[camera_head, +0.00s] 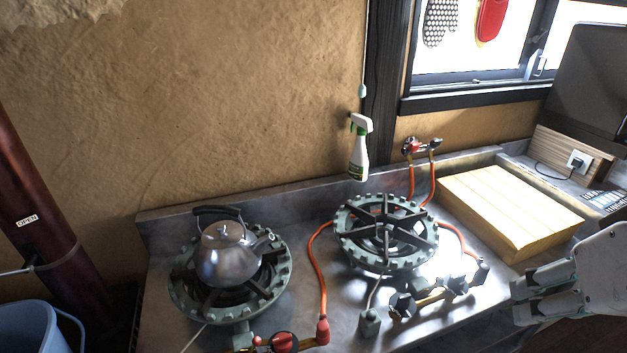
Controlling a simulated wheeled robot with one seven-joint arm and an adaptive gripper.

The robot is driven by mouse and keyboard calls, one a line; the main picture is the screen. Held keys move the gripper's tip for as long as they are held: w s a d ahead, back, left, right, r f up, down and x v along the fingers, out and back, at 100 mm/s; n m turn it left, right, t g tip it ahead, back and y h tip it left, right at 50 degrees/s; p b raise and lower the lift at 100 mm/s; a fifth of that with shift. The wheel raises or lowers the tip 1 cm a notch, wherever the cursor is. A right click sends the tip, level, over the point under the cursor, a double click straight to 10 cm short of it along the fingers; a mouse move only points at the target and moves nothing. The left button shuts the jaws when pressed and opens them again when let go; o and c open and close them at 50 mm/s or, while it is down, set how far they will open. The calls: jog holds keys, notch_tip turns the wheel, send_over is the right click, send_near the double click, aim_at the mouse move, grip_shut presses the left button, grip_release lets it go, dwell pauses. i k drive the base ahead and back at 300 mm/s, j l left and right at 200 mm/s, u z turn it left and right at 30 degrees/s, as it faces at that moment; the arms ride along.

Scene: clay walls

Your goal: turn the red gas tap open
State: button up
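A red tap (413,146) sits on the gas fitting on the clay wall, at the back of the counter. A dark tap (436,143) is beside it on the right, and orange hoses run down from the fitting. A second red part, a round knob (285,342), shows at the front of the left burner, partly cut by the lower edge. My gripper (530,292) is at the right edge, over the counter's front right, pointing left. It is well apart from both red parts. Nothing shows in it, but its finger gap is unclear from this angle.
A metal kettle (226,256) stands on the left burner (183,300). The right burner (341,236) is bare. A spray bottle (360,150) hangs by the wall. A yellow wooden box (510,210) lies between my gripper and the wall fitting. A blue bucket (30,330) is at lower left.

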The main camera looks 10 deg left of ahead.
aim_at(413, 147)
jog(key=i+u, duration=0.1)
jog(key=i+l+u, duration=0.1)
jog(key=l, duration=0.25)
jog(key=i+l+u, duration=0.1)
jog(key=l, duration=0.3)
jog(key=i+l+u, duration=0.1)
jog(key=l, duration=0.3)
